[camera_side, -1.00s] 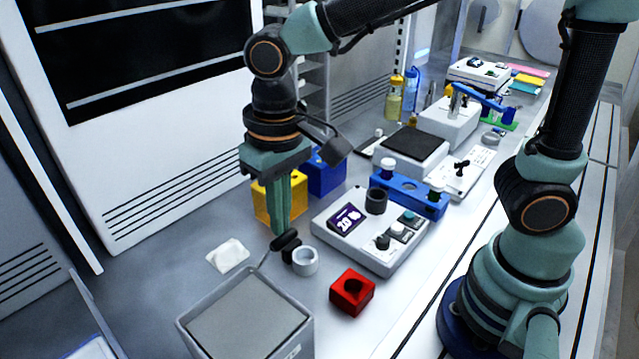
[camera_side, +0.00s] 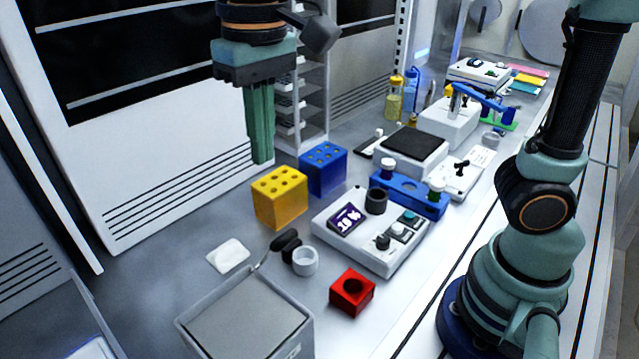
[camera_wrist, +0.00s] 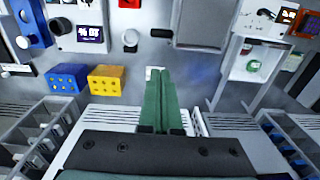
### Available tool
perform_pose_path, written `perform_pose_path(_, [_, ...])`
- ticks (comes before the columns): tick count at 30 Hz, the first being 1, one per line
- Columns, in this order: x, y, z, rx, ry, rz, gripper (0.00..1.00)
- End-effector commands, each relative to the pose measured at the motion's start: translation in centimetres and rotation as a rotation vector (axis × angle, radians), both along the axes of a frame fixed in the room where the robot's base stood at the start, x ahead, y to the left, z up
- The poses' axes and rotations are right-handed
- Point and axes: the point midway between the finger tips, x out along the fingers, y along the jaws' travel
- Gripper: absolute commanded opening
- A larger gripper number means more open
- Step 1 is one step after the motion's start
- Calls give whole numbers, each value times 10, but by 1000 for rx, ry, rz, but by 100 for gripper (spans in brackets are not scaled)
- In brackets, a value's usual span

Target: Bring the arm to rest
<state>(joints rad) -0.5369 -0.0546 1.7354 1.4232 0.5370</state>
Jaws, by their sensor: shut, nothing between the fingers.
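My gripper (camera_side: 262,160) is shut and empty, its green fingers together and pointing down. In the side view it hangs in the air, above and behind the yellow block with holes (camera_side: 280,197) and left of the blue block with holes (camera_side: 323,169). The wrist view shows the shut fingers (camera_wrist: 157,76) at the middle, with nothing between them. The upper part of my arm is cut off by the top edge of the side view.
A grey bin (camera_side: 245,318), a white pad (camera_side: 228,256), a grey ring-shaped cup (camera_side: 305,261) and a red block (camera_side: 352,291) lie in front. A white device with a display (camera_side: 372,232) stands right of the yellow block. A white cabinet (camera_side: 120,170) rises behind my gripper.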

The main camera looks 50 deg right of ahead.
Motion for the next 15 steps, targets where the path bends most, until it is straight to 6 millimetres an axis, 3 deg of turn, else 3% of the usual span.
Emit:
perform_pose_path(3, [-1, 0, 13, 1, -1, 0, 0])
perform_pose_path(8, [-1, -7, 19, 7, -13, -2, 0])
perform_pose_path(11, [0, -29, 16, 24, -53, -7, 0])
perform_pose_path(15, [-1, -78, 4, 49, -162, -14, 0])
